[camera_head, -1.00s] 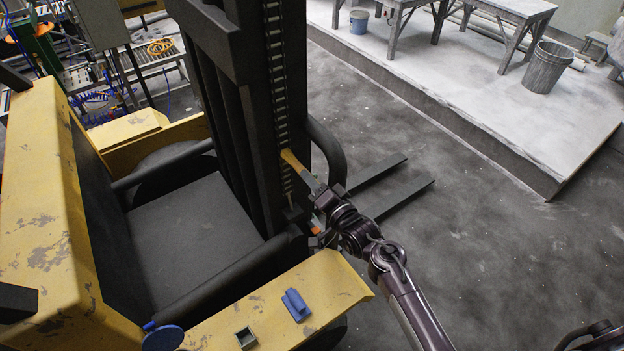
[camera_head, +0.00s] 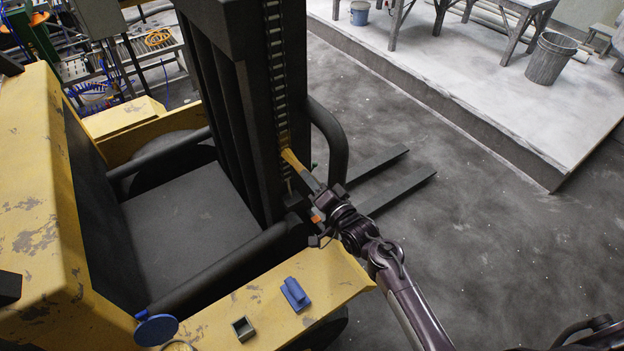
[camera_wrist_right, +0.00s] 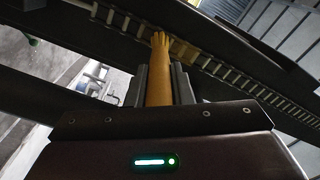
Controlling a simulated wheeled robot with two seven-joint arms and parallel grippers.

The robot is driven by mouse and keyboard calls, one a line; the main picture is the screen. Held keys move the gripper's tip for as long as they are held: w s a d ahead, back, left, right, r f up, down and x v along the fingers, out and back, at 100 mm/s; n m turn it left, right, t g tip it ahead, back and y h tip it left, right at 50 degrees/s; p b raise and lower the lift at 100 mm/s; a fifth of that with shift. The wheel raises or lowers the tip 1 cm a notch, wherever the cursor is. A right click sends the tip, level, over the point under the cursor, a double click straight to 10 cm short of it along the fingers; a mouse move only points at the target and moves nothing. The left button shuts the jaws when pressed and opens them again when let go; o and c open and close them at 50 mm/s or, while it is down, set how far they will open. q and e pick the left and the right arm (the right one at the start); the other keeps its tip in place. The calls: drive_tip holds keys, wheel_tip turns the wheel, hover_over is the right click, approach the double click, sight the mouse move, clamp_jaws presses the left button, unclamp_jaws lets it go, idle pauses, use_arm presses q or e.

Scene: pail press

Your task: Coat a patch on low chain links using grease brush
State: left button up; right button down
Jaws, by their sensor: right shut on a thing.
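The chain (camera_head: 274,70) runs down the dark mast of the forklift. Amber grease shows on its low links (camera_head: 284,138), just above the brush tip. The grease brush (camera_head: 293,160) has an orange-brown body, and its tip meets the chain. My right gripper (camera_head: 316,187) is shut on the brush and holds it tilted up toward the mast. In the right wrist view the brush (camera_wrist_right: 160,72) stands between the two grey fingers, its bristles at the links beside a yellowish patch (camera_wrist_right: 183,50). Actual contact is hard to tell.
A yellow forklift ledge (camera_head: 340,280) lies below my right arm, with a blue block (camera_head: 295,293) and a small open box (camera_head: 243,328) on it. A curved black bar (camera_head: 338,135) stands right of the chain. Forks (camera_head: 400,190) extend over open floor.

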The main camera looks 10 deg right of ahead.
wheel_tip(320, 180, down, 7)
drive_tip(key=b, duration=0.5)
idle(0.3)
drive_tip(key=p+v, duration=0.3)
drive_tip(key=v, duration=0.3)
drive_tip(key=shift+p, duration=0.3)
idle(0.4)
